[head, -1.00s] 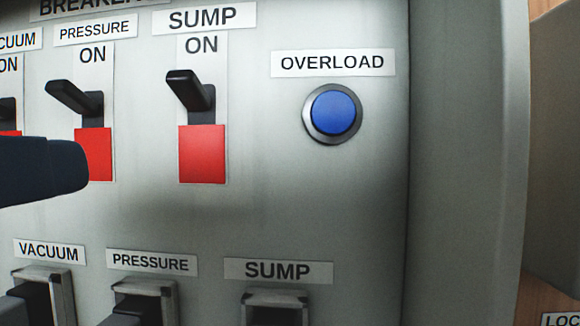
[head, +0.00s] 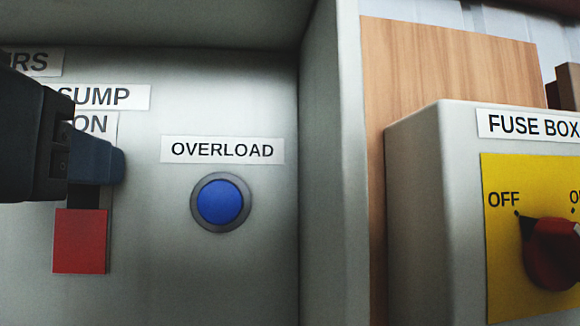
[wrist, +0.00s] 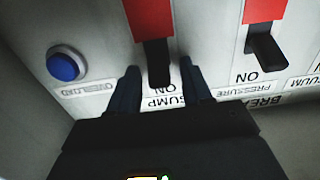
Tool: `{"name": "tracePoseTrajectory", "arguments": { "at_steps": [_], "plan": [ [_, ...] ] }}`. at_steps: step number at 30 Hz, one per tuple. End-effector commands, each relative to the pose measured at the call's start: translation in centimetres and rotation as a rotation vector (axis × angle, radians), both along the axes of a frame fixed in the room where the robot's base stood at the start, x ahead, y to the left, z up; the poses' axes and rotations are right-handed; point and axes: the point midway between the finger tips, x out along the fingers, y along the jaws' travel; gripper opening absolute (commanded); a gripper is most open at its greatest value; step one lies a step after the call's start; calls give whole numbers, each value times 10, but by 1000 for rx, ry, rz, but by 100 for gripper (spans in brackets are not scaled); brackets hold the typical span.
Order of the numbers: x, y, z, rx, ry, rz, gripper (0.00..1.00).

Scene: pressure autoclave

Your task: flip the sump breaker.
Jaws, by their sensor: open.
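The sump breaker (wrist: 157,65) is a black lever on the grey panel, with a red patch at one end of its slot and the word ON at the other. In the upside-down wrist view the lever lies on the ON side, between the two dark fingers of my open gripper (wrist: 161,85). I cannot tell whether either finger touches it. In the head view my gripper (head: 105,163) covers most of the lever. The red patch (head: 80,241) shows below the gripper, and the SUMP label (head: 105,97) is partly covered above.
A blue OVERLOAD button (head: 220,202) sits just right of the sump breaker. The pressure breaker (wrist: 266,48) is the neighbour on the other side. The panel's raised side wall (head: 335,170) stands further right, then a fuse box (head: 430,190) with a red knob (head: 550,252).

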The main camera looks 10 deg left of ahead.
Motion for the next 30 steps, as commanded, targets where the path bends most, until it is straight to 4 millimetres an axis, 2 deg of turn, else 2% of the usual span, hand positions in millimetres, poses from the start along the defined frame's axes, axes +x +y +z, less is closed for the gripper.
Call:
{"name": "tracePoseTrajectory", "arguments": {
  "at_steps": [7,22,30],
  "plan": [
    [1,0,0,0,0,0,49],
    [1,0,0,0,0,0,1],
    [0,0,-3,3,-16,1,0]
  ]
}}
